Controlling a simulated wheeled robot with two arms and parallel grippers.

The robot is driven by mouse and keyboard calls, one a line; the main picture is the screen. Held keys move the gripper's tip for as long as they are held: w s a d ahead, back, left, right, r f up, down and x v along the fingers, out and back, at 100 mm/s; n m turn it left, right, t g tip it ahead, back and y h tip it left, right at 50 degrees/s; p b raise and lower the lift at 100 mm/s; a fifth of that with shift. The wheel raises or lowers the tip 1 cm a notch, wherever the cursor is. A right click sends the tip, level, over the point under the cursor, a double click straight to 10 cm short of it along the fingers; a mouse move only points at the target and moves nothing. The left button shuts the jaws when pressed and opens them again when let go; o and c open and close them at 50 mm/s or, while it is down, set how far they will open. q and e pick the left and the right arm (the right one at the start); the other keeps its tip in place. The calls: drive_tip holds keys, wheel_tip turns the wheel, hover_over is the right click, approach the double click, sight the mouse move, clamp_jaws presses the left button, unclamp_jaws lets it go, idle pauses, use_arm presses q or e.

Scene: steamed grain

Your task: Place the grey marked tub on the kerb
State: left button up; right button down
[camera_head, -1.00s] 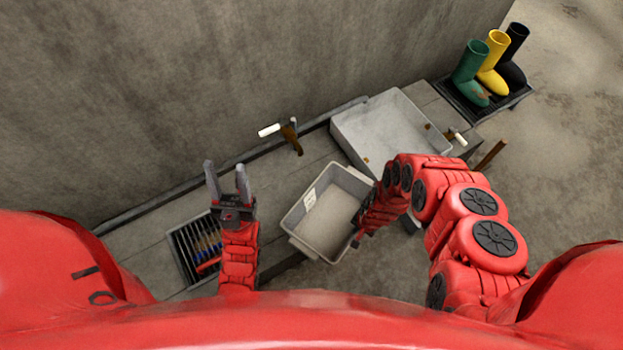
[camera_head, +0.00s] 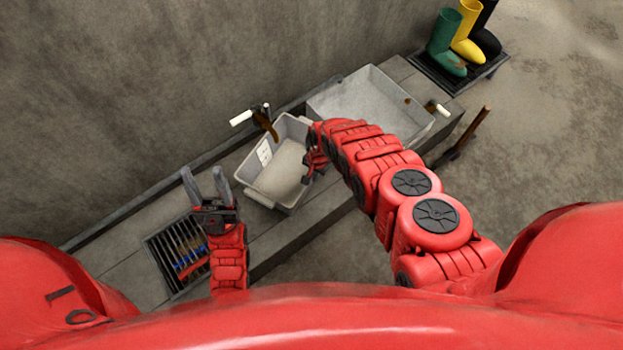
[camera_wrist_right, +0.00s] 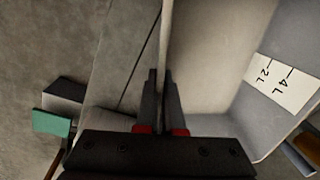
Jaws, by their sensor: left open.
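The grey tub (camera_head: 278,177), with a white marked label (camera_head: 264,151) on its inside wall, is over the concrete kerb (camera_head: 120,264) along the wall. The label's "4 L" and "2 L" marks show in the right wrist view (camera_wrist_right: 281,84). My right gripper (camera_head: 314,166) is at the tub's right side. In the right wrist view its fingers (camera_wrist_right: 160,85) are closed on the tub's rim. Whether the tub's base touches the kerb, I cannot tell. My left gripper (camera_head: 204,178) is open and empty, left of the tub.
A brass tap with a white handle (camera_head: 241,118) is close behind the tub. A large grey basin (camera_head: 350,95) stands right of it. A drain grate (camera_head: 160,250) with coloured items is at the left. Boots (camera_head: 467,38) stand on a rack at the far right.

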drive_tip(key=shift+w+a, duration=0.3)
drive_tip(key=shift+w, duration=0.2)
wheel_tip(320, 180, down, 4)
drive_tip(key=b, duration=0.3)
drive_tip(key=shift+r, duration=0.35)
drive_tip(key=c, duration=1)
unclamp_jaws()
drive_tip(key=shift+s, duration=0.1)
drive_tip(key=shift+c, duration=0.2)
